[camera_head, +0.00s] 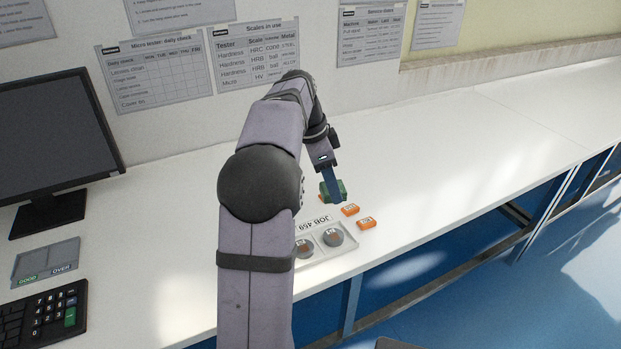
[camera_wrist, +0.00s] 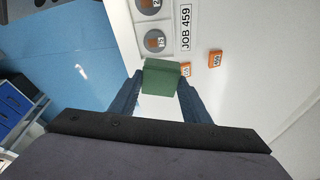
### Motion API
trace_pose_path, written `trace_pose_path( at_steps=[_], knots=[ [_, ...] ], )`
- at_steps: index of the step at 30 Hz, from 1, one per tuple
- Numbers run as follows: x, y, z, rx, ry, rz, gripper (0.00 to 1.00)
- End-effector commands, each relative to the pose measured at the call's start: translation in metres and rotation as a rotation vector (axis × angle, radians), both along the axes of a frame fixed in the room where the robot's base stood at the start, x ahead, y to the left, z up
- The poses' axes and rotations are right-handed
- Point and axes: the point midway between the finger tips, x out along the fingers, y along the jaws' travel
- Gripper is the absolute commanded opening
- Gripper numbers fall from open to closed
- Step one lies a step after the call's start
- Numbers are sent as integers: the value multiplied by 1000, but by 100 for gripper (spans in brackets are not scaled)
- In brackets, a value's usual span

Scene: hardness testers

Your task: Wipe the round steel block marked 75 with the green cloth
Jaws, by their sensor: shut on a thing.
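My gripper (camera_head: 334,196) is shut on the green cloth (camera_head: 338,187), a folded pad held above the white bench. In the wrist view the cloth (camera_wrist: 161,77) sits between the two fingers of my gripper (camera_wrist: 160,88). Two round steel blocks (camera_head: 333,237) (camera_head: 304,246) sit in a pale tray (camera_head: 352,238) nearer the bench's front edge than the cloth. In the wrist view one block (camera_wrist: 155,41) is just above the cloth, and the other (camera_wrist: 149,5) is cut by the top edge. Their marks are too small to read surely. The cloth appears apart from both blocks.
A JOB 459 label (camera_head: 316,222) lies by the blocks. Small orange pieces (camera_head: 350,209) (camera_head: 366,223) lie right of the tray. A monitor (camera_head: 50,140), keyboard (camera_head: 45,318) and grey GOOD/OVER tray (camera_head: 46,258) stand left. The bench's right side is clear.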

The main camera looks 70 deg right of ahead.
Motion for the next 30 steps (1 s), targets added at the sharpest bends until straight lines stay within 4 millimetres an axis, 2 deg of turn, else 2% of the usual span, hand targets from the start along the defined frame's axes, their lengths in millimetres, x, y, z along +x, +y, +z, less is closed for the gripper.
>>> trace_pose_path(
  at_steps=[4, 11, 18, 25, 30],
  knots=[
    [-4, 22, -12, 2, 0, 60, 25],
    [-5, 41, -42, 1, 0, 180, 25],
    [-2, 36, -44, -2, 0, 313, 25],
    [-2, 36, -46, -1, 1, 331, 25],
    [-2, 36, -57, -1, 0, 330, 25]
  ],
)
